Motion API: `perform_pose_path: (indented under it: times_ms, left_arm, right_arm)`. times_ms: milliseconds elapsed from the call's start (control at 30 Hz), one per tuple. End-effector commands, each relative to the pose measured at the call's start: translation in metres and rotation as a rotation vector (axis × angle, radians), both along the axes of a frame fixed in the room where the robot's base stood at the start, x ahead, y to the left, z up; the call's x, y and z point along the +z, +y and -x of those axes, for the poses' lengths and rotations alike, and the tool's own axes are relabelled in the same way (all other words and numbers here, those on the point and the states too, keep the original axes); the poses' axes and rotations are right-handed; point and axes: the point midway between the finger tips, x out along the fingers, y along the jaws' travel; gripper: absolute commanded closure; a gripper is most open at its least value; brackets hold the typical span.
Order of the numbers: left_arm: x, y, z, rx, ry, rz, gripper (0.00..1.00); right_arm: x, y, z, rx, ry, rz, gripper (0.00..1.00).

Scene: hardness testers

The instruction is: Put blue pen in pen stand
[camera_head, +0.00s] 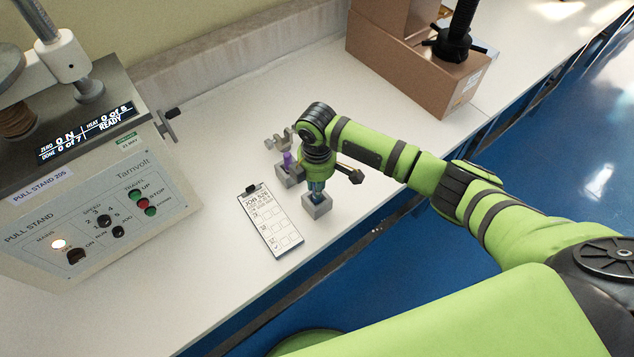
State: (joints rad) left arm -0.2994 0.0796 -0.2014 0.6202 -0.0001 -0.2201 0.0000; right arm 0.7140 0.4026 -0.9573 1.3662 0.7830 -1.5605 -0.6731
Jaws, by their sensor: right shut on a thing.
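My right gripper (317,181) points down over the bench and is shut on the blue pen (316,189). Only a short bluish part of the pen shows below the gripper; the rest is hidden by it. Right below is a small grey block-shaped stand (317,207), and the pen's lower end appears at its top. I cannot tell how far in it is. A second grey block (288,178), just to the left, has a purple item (288,160) standing upright in it. My left gripper is not in view.
A clipboard (270,226) lies left of the stand. A grey metal piece (279,140) sits behind the purple item. The pull stand control box (95,222) fills the left. A cardboard box (425,75) stands at the back right. The bench's front edge is close.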

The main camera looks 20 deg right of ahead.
Motion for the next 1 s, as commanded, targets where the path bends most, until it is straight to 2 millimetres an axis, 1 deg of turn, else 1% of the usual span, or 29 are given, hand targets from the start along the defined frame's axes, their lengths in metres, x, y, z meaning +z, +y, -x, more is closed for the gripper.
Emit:
perform_pose_path:
  times_ms: [700, 733, 767, 800, 1000]
  left_arm:
    - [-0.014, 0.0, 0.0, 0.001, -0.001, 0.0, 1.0]
    - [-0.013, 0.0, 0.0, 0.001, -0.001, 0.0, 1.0]
    - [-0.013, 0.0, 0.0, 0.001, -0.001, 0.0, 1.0]
    - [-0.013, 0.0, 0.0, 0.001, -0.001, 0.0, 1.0]
    - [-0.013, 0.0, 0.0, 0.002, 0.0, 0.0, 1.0]
  right_arm:
    - [-0.023, 0.0, 0.0, 0.0, 0.001, 0.0, 1.0]
    - [-0.022, 0.0, 0.0, 0.0, 0.0, 0.0, 0.72]
    - [-0.021, 0.0, 0.0, 0.0, 0.0, 0.0, 0.6]
    - [-0.021, 0.0, 0.0, 0.0, 0.0, 0.0, 0.52]
    - [-0.021, 0.0, 0.0, 0.0, 0.0, 0.0, 0.52]
